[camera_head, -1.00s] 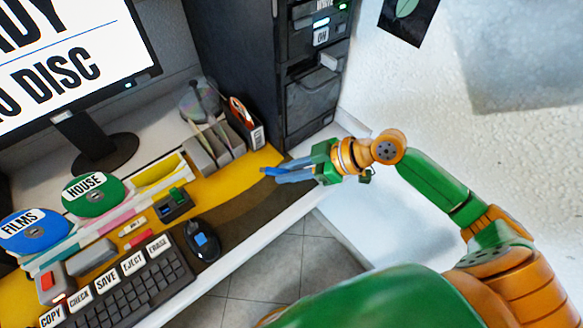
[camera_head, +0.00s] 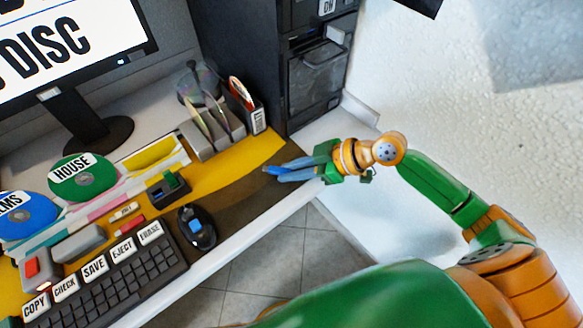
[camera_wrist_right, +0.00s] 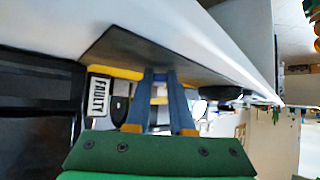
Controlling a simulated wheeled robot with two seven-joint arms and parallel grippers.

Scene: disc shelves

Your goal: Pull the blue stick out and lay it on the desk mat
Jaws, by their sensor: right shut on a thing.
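The blue stick (camera_head: 271,170) shows as a short bright blue piece at the fingertips of my right gripper (camera_head: 276,172). That gripper is shut on it, over the right end of the desk mat (camera_head: 232,192), which is yellow and dark brown. The fingers hide most of the stick, and I cannot tell whether it touches the mat. In the right wrist view the two fingers (camera_wrist_right: 160,78) point at the mat (camera_wrist_right: 135,52); the stick is not clear there. A small dark box (camera_head: 168,190) with a green piece on it stands left on the mat. My left gripper is out of view.
A black mouse (camera_head: 196,228) and a keyboard (camera_head: 110,285) lie on the left. A grey disc rack (camera_head: 205,143) and a box of discs (camera_head: 256,118) stand behind the mat. A dark tower (camera_head: 318,78) stands at the back. The desk's front edge is close to my gripper.

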